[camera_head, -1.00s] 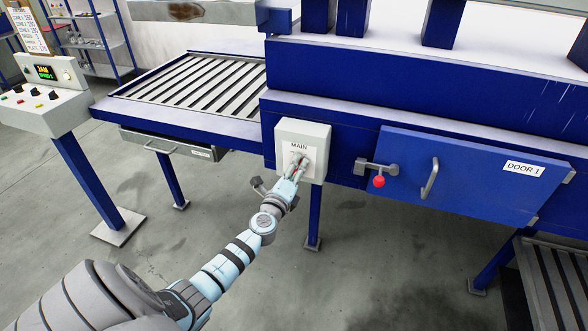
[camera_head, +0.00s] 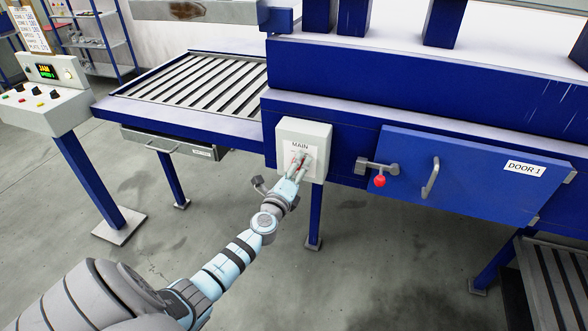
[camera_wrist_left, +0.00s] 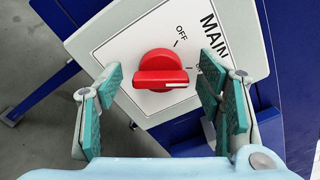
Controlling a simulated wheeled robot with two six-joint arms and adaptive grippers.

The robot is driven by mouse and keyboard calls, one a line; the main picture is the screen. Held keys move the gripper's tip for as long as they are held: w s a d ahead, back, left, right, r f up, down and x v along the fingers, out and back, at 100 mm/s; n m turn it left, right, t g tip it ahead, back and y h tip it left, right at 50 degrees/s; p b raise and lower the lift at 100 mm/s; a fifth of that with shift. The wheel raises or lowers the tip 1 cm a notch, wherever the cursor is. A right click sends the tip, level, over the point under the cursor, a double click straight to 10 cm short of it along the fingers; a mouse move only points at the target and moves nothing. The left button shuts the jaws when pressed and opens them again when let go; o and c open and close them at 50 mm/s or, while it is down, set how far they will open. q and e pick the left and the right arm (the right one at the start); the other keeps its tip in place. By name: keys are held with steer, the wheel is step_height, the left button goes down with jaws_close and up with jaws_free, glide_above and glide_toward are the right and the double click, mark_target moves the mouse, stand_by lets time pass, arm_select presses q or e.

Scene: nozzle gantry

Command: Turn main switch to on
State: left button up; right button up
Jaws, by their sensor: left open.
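The main switch is a red rotary knob (camera_wrist_left: 160,70) on a white plate of the grey MAIN box (camera_head: 317,132). In the left wrist view, the knob's raised bar lies across the picture. Its white line points right, near the tick and partly hidden label on the right, and away from the OFF mark (camera_wrist_left: 181,30). My left gripper (camera_head: 298,164) is at the box front. In the wrist view its fingers (camera_wrist_left: 162,82) are open on both sides of the knob, with gaps to it. My right gripper is not in view.
A blue DOOR 1 panel (camera_head: 470,175) with a handle and a red-knobbed latch (camera_head: 379,181) is right of the box. A roller table (camera_head: 190,88) extends left. A control console (camera_head: 45,105) stands at far left. The floor in front is free.

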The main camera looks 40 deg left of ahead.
arm_select(q)
steer(key=v, duration=1.2)
